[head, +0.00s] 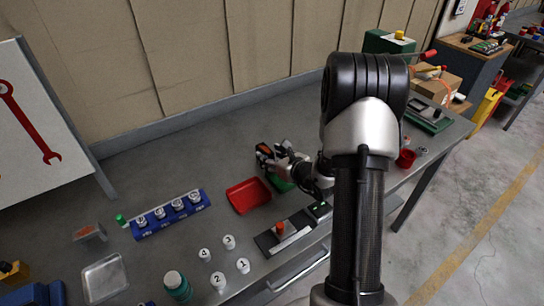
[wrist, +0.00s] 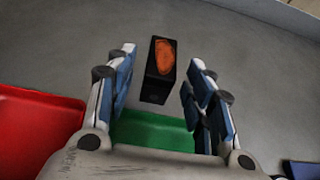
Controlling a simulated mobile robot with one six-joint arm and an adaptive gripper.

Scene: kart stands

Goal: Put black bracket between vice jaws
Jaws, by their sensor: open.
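In the wrist view a black block-like part (wrist: 158,88) with an orange patch on its face lies between and just ahead of my gripper's fingers. It looks like the black bracket, but its full shape does not show. My gripper (wrist: 163,58) is open, with a gap on each side of the part. In the head view my gripper (head: 268,157) is low over the bench, beyond the red tray. No vice jaws can be made out for certain. A dark fixture (head: 283,236) with a pale bar and an orange knob stands nearer on the bench.
A red tray (head: 248,194) lies beside my gripper, and a green tray (wrist: 150,132) lies under it. A blue rack (head: 170,213) with several numbered white-topped pieces and several loose ones stand nearer. My arm hides part of the right side. Bare bench lies behind the red tray.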

